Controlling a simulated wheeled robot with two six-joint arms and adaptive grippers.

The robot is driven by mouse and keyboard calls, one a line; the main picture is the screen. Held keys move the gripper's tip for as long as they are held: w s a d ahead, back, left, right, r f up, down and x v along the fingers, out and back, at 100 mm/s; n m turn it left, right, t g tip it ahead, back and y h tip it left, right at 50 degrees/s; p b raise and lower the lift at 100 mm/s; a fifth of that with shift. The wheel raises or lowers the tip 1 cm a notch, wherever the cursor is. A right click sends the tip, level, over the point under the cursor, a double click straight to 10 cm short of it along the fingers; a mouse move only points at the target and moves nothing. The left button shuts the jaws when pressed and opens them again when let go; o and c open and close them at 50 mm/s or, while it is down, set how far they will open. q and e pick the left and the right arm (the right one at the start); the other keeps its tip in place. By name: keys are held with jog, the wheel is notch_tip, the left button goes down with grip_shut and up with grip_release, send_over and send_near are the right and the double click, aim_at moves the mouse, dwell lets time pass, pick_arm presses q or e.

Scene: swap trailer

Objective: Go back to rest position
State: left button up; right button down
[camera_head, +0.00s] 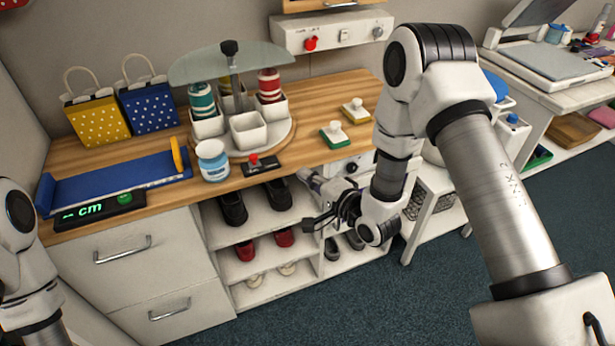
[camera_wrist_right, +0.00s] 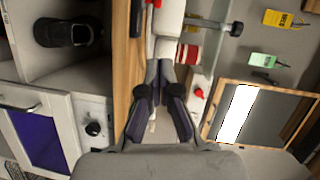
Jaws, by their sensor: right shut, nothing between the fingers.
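My right gripper (camera_head: 322,222) hangs in front of the counter's front edge, beside the shoe shelves. In the right wrist view its dark fingers (camera_wrist_right: 160,92) are close together with nothing between them. My right arm reaches in from the right side of the head view, bent at the elbow. Part of my left arm shows at the left edge of the head view, but its gripper is out of the picture.
Shoes fill the shelves (camera_head: 262,232) below. Open dark floor (camera_head: 400,300) lies in front.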

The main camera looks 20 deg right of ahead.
jog(key=s+f+n+g+h, duration=0.15)
jog(key=s+f+g, duration=0.45)
jog(key=s+f, duration=0.8)
jog(key=s+d+f+n+g+h, duration=0.2)
jog(key=s+f+n+g, duration=0.2)
jog(key=s, duration=0.5)
jog(key=s+d+f+n+g+h, duration=0.1)
jog(key=s+f+n+g, duration=0.3)
jog(key=s, duration=0.6)
jog(key=n+g+h, duration=0.1)
jog(key=n, duration=0.1)
jog(key=shift+s+d+f+n+g, duration=0.15)
jog(key=shift+d+f+n+g, duration=0.15)
jog(key=shift+d+f+n, duration=0.05)
